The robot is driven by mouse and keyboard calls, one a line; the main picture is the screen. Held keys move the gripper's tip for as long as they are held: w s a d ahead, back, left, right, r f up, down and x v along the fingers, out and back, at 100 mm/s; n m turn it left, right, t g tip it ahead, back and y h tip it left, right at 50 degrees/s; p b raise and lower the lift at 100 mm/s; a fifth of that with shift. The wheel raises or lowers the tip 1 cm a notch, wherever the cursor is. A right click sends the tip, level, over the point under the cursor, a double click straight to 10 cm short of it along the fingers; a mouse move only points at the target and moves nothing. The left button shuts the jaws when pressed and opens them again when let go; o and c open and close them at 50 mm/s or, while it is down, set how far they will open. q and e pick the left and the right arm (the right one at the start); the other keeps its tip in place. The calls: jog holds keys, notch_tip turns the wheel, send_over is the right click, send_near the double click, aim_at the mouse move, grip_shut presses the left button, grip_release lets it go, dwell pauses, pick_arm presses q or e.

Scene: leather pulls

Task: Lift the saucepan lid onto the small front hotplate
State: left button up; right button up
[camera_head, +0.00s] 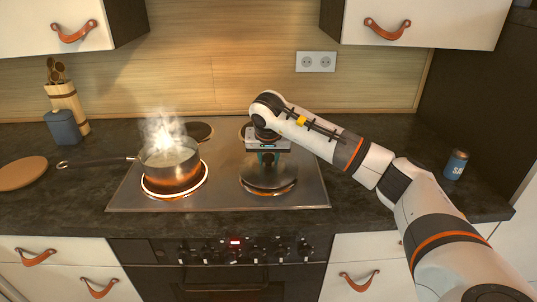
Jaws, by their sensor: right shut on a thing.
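The saucepan lid (268,180) is a dark round disc at the front right of the hob. My right gripper (267,158) points down from above and is shut on its knob. The lid covers most of the small front hotplate (272,193), whose orange-glowing edge shows below it. I cannot tell whether the lid touches the plate or hangs just above it. The saucepan (170,170) stands uncovered and steaming on the glowing front left hotplate (155,193), its handle pointing left. My left gripper is not in view.
Two rear hotplates show, the left one (199,132) clear and the right one partly behind my arm. A round wooden board (22,173), a blue container (63,127) and a utensil block (70,103) stand left. A blue jar (455,164) stands right, beyond my arm.

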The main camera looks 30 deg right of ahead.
jog(key=o, duration=1)
jog(key=shift+c, duration=0.2)
jog(key=shift+o, duration=1)
notch_tip(320, 180, up, 7)
jog(key=p, duration=0.6)
